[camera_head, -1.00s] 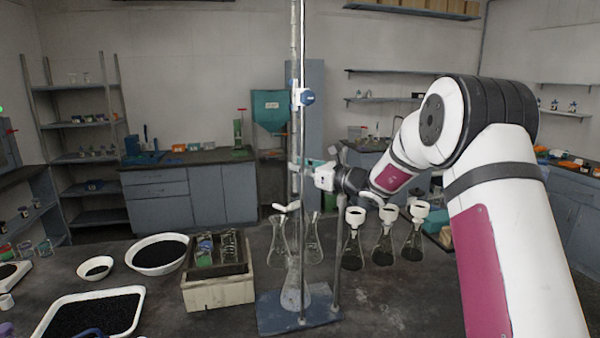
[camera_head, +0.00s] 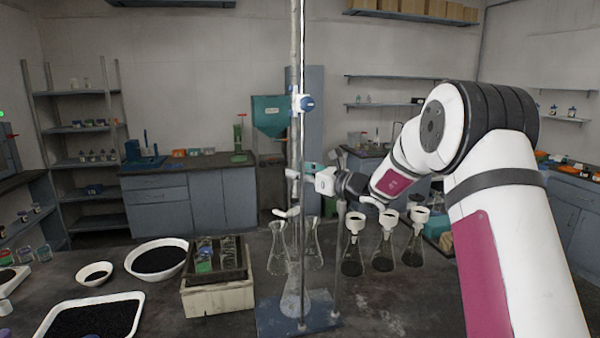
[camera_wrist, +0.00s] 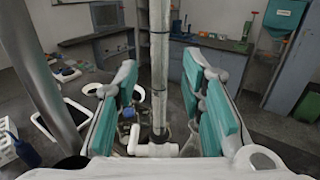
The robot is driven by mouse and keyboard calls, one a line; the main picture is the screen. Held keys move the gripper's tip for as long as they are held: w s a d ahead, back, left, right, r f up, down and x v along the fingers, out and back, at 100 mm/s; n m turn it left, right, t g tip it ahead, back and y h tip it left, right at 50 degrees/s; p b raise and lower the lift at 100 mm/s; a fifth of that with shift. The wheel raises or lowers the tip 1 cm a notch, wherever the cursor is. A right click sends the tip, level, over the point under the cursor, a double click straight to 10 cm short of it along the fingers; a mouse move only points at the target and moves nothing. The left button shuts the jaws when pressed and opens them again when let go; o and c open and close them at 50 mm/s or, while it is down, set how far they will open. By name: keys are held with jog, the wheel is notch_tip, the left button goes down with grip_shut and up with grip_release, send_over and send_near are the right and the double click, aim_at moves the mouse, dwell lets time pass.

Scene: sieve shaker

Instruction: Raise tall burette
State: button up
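The tall burette (camera_head: 294,140) is a clear upright glass tube beside a thin metal stand rod. A blue-knobbed clamp (camera_head: 306,103) is at its upper part, and its white stopcock (camera_head: 287,212) is lower down. A conical flask (camera_head: 295,295) stands below on the blue stand base (camera_head: 275,317). My gripper (camera_head: 304,174) is level with the tube, above the stopcock. In the wrist view, its teal fingers (camera_wrist: 160,85) are open, with the burette (camera_wrist: 160,60) upright between them and a gap at each side. The stopcock (camera_wrist: 152,150) shows low between the fingers.
Several flasks with white funnels (camera_head: 383,255) stand right of the stand. A second metal rod (camera_head: 339,250) rises close by. A wooden box (camera_head: 215,298), white bowl (camera_head: 160,272) and white tray (camera_head: 50,326) of dark grains are at left. Table front right is clear.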

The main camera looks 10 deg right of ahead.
jog(key=s+d+r+p, duration=0.5)
jog(key=s+d+r, duration=0.1)
jog(key=s, duration=0.3)
jog(key=shift+r, duration=0.5)
dwell(0.4)
jog(key=s+a+n+g+h+b, duration=0.1)
jog(key=s+a+n+g+b, duration=0.2)
jog(key=s+a+n+g, duration=1.05)
jog(key=s+d+f+n+t+h, duration=0.1)
jog(key=s+d+f+n+h, duration=0.1)
jog(key=s+n, duration=0.3)
jog(key=s+d+f+n+t+h+b, duration=0.1)
jog(key=s+f+n+h, duration=0.3)
jog(key=s, duration=0.9)
jog(key=s+d+f+n+t+h+b, duration=0.1)
jog(key=s+d+f+n+t+h, duration=0.1)
jog(key=s+n, duration=0.4)
jog(key=s+d+f+h, duration=0.1)
jog(key=s, duration=0.3)
jog(key=shift+n, duration=0.35)
